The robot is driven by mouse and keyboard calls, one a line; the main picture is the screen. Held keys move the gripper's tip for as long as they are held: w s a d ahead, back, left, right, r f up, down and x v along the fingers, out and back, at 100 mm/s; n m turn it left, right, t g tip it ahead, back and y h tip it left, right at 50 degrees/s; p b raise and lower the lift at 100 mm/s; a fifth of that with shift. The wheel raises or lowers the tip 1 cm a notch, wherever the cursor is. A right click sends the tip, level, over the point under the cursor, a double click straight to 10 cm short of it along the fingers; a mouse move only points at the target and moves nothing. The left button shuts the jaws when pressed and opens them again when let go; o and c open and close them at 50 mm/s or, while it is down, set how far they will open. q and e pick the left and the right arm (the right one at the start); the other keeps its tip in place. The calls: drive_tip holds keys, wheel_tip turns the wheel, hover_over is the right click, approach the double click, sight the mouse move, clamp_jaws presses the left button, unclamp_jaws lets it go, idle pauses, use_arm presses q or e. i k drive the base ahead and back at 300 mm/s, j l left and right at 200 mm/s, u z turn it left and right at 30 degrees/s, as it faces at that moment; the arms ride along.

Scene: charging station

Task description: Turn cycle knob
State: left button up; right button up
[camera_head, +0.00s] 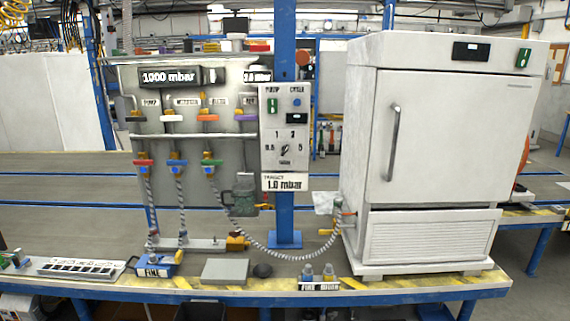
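A pale control panel (270,180) stands upright on a blue post at the middle of the bench. Its top labels appear to read "PUMP" and "CYCLE". A small round blue knob (297,102) sits under the "CYCLE" label. A green switch (272,105) sits under the "PUMP" label. Below them are a dark display (297,118) and a selector knob (285,151) ringed by numbers. The blue knob's exact angle is too small to tell. Neither of my grippers is in view.
A large white oven-like cabinet (450,135) with a vertical handle stands to the right. A pipe board (240,160) with coloured valves and hoses stands to the left. A striped hose (290,257) hangs in front, below the panel. Small items line the bench's front edge.

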sight(284, 148)
drive_tip(key=i+j, duration=0.15)
drive_tip(key=i, duration=0.25)
drive_tip(key=i+j, duration=0.2)
drive_tip(key=i, duration=0.15)
drive_tip(key=i+j, duration=0.15)
drive_tip(key=i, duration=0.25)
